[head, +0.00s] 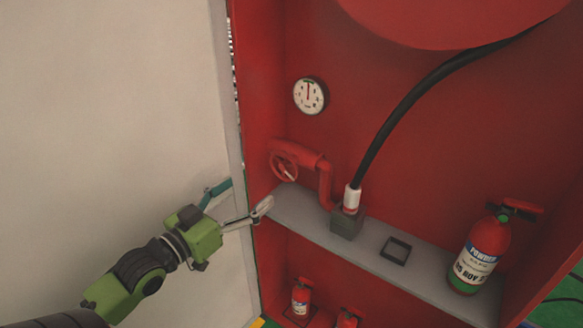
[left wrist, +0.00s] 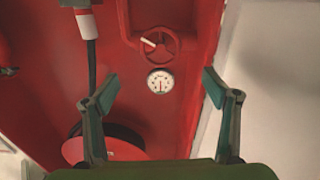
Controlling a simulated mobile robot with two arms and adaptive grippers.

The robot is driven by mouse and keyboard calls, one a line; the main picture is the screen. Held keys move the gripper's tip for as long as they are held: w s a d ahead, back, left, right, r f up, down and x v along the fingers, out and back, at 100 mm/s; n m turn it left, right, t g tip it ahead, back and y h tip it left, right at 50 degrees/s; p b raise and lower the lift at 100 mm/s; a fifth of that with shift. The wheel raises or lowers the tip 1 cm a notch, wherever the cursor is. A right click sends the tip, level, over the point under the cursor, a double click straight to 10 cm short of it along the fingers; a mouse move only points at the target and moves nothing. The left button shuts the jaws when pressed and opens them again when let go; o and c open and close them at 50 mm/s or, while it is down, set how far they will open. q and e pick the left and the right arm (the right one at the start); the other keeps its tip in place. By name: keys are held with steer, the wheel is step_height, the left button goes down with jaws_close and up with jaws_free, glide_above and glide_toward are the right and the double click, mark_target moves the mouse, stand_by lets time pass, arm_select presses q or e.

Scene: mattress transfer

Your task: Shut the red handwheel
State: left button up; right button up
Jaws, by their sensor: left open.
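The red handwheel (head: 284,160) is on a red pipe at the left inside the red cabinet, above the grey shelf. It has a pale handle on it. It also shows in the left wrist view (left wrist: 158,45) at the top middle, beyond the fingertips. My left gripper (head: 238,201) is open and empty, below and to the left of the handwheel and apart from it, at the cabinet's left edge. Its two spread fingers (left wrist: 158,88) frame the handwheel and gauge in the left wrist view. My right gripper is not in view.
A round gauge (head: 310,96) is on the back wall above the handwheel. A black hose (head: 405,105) rises from a grey block (head: 346,222) on the shelf (head: 300,218). A fire extinguisher (head: 480,254) stands on the shelf's right; smaller ones are below. A pale wall (head: 100,110) fills the left.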

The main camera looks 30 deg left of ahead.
mark_target(281, 167)
arm_select(q)
steer(key=w, duration=0.4)
steer(key=w+p, duration=0.1)
steer(key=w, duration=0.4)
steer(key=w+d, duration=0.1)
steer(key=w, duration=0.3)
steer(key=shift+w+f+p, duration=0.1)
steer(key=shift+w+p, duration=0.1)
steer(key=shift+p, duration=0.15)
steer(key=c, duration=1.1)
